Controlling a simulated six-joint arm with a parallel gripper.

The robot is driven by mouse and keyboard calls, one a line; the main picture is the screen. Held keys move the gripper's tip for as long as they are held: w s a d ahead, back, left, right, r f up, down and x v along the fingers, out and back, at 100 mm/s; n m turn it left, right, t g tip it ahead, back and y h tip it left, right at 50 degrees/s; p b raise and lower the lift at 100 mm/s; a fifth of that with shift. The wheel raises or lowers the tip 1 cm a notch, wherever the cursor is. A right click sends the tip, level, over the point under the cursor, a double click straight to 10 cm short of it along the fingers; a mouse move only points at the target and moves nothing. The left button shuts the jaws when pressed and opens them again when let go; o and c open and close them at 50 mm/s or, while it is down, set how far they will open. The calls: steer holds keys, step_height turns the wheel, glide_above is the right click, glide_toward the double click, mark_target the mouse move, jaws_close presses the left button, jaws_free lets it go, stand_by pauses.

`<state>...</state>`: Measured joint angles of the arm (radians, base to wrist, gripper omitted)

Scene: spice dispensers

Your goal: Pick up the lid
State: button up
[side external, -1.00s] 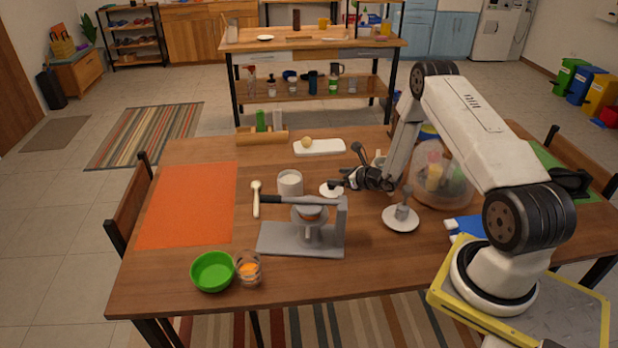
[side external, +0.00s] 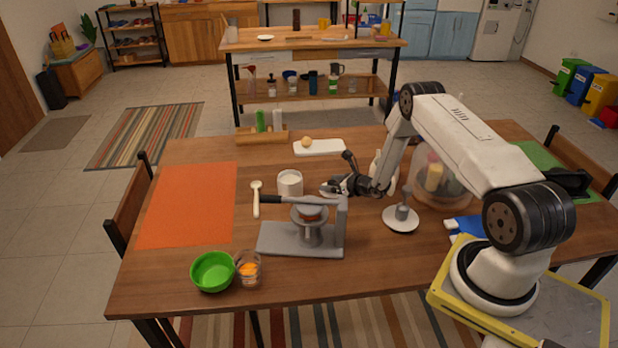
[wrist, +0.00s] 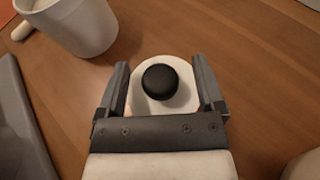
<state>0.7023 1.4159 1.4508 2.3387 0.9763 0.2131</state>
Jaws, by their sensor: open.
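The lid (wrist: 178,97) is a white disc with a round black knob on top. In the wrist view it lies between the two fingers of my gripper (wrist: 161,85), with the knob centred between them. My gripper is open, and a finger stands on each side of the lid; I cannot tell whether they touch it. In the side view my gripper (side external: 338,187) is low over the table, just right of the white canister (side external: 290,183), and mostly covers the lid. The canister also shows at the upper left of the wrist view (wrist: 75,25).
A grey press-like stand (side external: 280,240) with a dark handle is close in front of my gripper. A white spoon (side external: 256,200) lies left of the canister. A grey-handled white disc (side external: 401,219) and a clear bowl (side external: 440,185) are to the right. The orange mat (side external: 188,205) is bare.

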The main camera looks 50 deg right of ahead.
jaws_close()
steer(key=shift+r, duration=0.15)
stand_by(0.4)
steer(key=shift+r, duration=0.65)
steer(key=s+a+r, duration=0.6)
steer(key=s+r, duration=0.5)
steer(key=s, duration=0.1)
steer(key=shift+s+r, duration=0.25)
steer(key=shift+s, duration=0.1)
